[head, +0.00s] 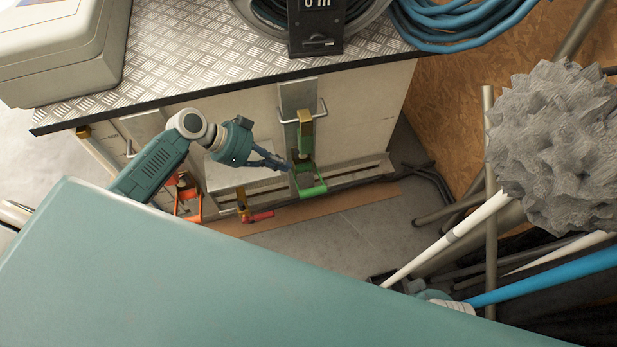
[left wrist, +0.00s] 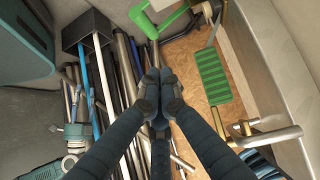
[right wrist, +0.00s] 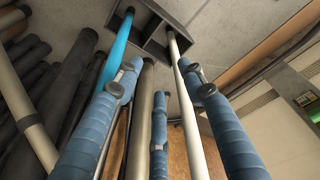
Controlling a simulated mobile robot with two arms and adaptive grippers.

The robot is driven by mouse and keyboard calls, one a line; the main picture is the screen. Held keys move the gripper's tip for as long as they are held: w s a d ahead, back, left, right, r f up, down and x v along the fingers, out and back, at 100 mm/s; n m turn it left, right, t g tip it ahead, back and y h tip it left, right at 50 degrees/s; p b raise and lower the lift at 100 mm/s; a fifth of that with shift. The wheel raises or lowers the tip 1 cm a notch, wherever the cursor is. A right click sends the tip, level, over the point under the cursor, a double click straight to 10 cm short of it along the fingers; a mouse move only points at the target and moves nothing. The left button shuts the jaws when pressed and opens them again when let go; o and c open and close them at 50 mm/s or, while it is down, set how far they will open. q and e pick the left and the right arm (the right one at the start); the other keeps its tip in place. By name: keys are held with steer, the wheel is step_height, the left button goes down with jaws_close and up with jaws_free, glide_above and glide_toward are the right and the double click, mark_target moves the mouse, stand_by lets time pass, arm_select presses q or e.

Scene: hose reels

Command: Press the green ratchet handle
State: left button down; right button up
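The green ratchet handle (head: 312,190) sits low on the pale side of the bench, sticking outward below a brass-coloured ratchet body and green webbing (head: 306,140). In the left wrist view, the green handle (left wrist: 158,24) is at the top, beyond my fingertips, with the textured green webbing (left wrist: 212,76) to the right. My left gripper (head: 284,166) is just left of the handle; its fingers (left wrist: 160,88) are drawn together with nothing visible between them. I cannot tell whether they touch the handle. My right gripper (right wrist: 160,92) has its fingers spread and looks empty, above the poles.
An orange handle (head: 187,198) and a red handle (head: 258,216) are low to the left. A spiky grey ball (head: 560,140) and poles (head: 490,190) crowd the right. A hose reel and grey case (head: 60,50) stand on the metal top (head: 180,50).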

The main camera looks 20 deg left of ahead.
arm_select(q)
steer(key=b, duration=0.2)
glide_toward(319, 187)
steer(key=w+d, duration=0.2)
steer(key=d, duration=0.1)
steer(key=f, duration=0.2)
steer(key=shift+s+d+f+b, duration=0.1)
steer(key=shift+d+f+b, duration=0.1)
steer(key=shift+f+b, duration=0.2)
steer(key=shift+s+f, duration=0.1)
steer(key=shift+f, duration=0.25)
arm_select(e)
steer(key=w+v, duration=0.2)
steer(key=v, duration=0.7)
steer(key=shift+w+r+t, duration=0.35)
steer(key=shift+r+t, duration=0.05)
steer(key=shift+r, duration=0.25)
arm_select(q)
steer(key=shift+f, duration=0.1)
